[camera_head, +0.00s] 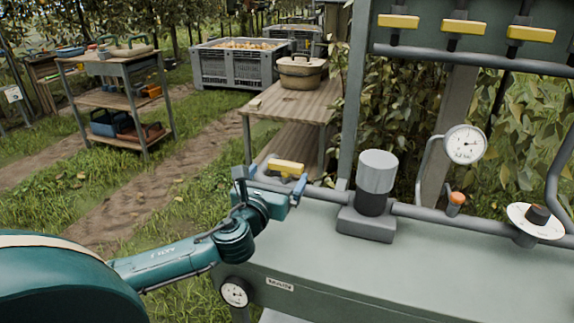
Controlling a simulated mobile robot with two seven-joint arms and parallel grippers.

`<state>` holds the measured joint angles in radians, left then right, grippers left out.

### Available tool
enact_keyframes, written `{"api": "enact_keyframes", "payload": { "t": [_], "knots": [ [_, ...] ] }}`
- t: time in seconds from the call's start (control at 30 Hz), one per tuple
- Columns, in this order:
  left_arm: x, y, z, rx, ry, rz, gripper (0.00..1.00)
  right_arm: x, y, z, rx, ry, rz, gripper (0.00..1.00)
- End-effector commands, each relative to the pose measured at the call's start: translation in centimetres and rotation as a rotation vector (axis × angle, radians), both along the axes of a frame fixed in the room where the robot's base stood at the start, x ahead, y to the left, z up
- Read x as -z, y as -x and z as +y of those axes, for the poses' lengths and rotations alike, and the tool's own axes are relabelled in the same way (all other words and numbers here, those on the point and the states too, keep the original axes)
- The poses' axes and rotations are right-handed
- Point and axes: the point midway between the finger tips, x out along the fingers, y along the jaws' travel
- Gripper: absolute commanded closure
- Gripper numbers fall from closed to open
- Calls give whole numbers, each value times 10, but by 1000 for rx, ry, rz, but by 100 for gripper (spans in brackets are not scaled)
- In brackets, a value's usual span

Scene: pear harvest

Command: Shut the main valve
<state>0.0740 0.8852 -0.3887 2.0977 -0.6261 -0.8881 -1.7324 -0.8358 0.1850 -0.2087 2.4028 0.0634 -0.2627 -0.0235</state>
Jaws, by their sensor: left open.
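The main valve has a yellow handle (286,168) on the grey pipe (325,193) at the left end of the green-grey bench (410,270). A plate on the bench front, apparently reading MAIN (280,284), is below it. The handle looks roughly in line with the pipe. My left gripper (270,184) is open right by the handle, one blue-grey finger on each side of it in the picture. I cannot tell whether the fingers touch it. The gripper hides the valve body. My right gripper is out of view.
A grey cylinder unit (376,182), a pressure gauge (464,143), an orange-capped fitting (456,199) and a white dial with a black knob (536,218) sit along the pipe. Several yellow-handled valves (463,27) are on the rack above. A wooden table (290,105) stands behind.

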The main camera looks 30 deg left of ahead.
Motion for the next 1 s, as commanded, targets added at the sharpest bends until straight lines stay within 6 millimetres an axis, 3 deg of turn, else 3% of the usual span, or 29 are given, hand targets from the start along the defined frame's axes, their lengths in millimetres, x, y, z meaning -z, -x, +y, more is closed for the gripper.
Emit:
{"api": "enact_keyframes", "payload": {
  "t": [0.2,0.4,0.73,1.0],
  "knots": [
    [0,-41,9,-1,4,-2,2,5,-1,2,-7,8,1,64],
    [1,-59,14,0,2,1,2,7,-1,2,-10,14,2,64],
    [1,-62,14,2,3,1,2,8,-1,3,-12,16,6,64],
    [1,-62,15,1,2,1,23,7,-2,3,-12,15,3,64]
  ]
}}
